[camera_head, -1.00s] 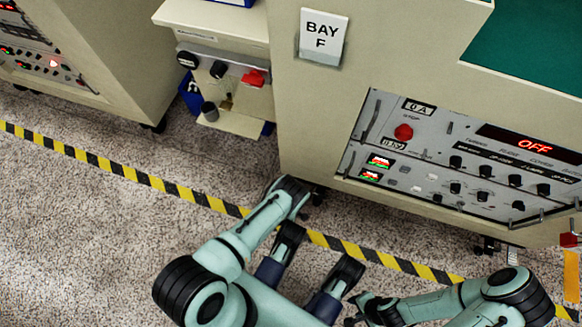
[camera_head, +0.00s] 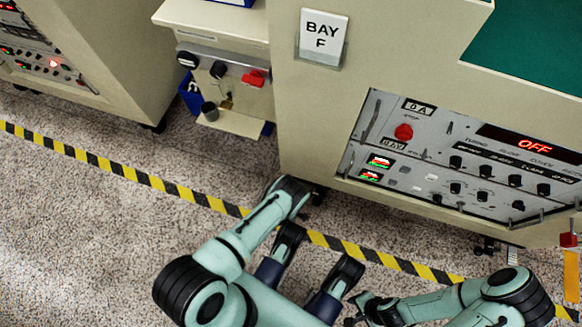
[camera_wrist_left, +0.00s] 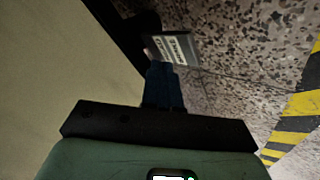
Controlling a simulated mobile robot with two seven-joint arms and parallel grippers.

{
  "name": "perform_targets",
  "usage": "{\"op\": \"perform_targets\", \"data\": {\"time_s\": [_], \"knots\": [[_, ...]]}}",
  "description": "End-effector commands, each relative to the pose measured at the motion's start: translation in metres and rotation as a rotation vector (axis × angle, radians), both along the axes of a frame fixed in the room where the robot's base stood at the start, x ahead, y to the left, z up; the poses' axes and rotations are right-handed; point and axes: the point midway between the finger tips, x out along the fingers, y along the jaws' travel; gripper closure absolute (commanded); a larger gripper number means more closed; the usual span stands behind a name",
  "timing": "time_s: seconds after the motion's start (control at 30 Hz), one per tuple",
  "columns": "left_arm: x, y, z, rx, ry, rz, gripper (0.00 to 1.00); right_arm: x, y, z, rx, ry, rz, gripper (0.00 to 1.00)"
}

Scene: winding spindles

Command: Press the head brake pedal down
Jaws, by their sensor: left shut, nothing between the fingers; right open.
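A small grey plate with lettering (camera_wrist_left: 172,48) lies low by the cabinet's foot in the left wrist view. It looks like the pedal, but I cannot read its words. My left gripper (camera_wrist_left: 161,68) is shut and empty, its blue fingertips right at the plate's near edge. I cannot tell whether they touch it. In the head view the left arm reaches to the cabinet's lower edge, and its fingers and the plate are hidden there. My right gripper (camera_head: 357,308) is open and empty at the bottom of the head view, above the floor and away from the cabinet.
The beige Bay F cabinet (camera_head: 310,130) has a control panel (camera_head: 425,165) reading OFF, with a red button and knobs. A smaller panel with a red switch (camera_head: 254,78) stands to its left. A yellow-black floor stripe (camera_head: 180,192) crosses open speckled floor.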

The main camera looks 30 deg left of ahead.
Motion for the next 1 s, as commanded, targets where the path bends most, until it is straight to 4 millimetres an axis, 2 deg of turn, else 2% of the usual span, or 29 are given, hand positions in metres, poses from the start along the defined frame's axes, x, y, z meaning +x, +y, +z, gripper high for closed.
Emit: {"op": "perform_targets", "data": {"time_s": [0.27, 1.0], "knots": [[0.0, 0.0, -0.009, -0.001, 0.001, 0.001, 1.0, 0.001, 0.0, -0.002, 0.0, 0.0, 0.0, 0.57], [0.0, 0.0, -0.014, -0.001, 0.0, 0.001, 1.0, 0.001, 0.0, -0.002, 0.0, 0.0, 0.0, 0.57]]}}
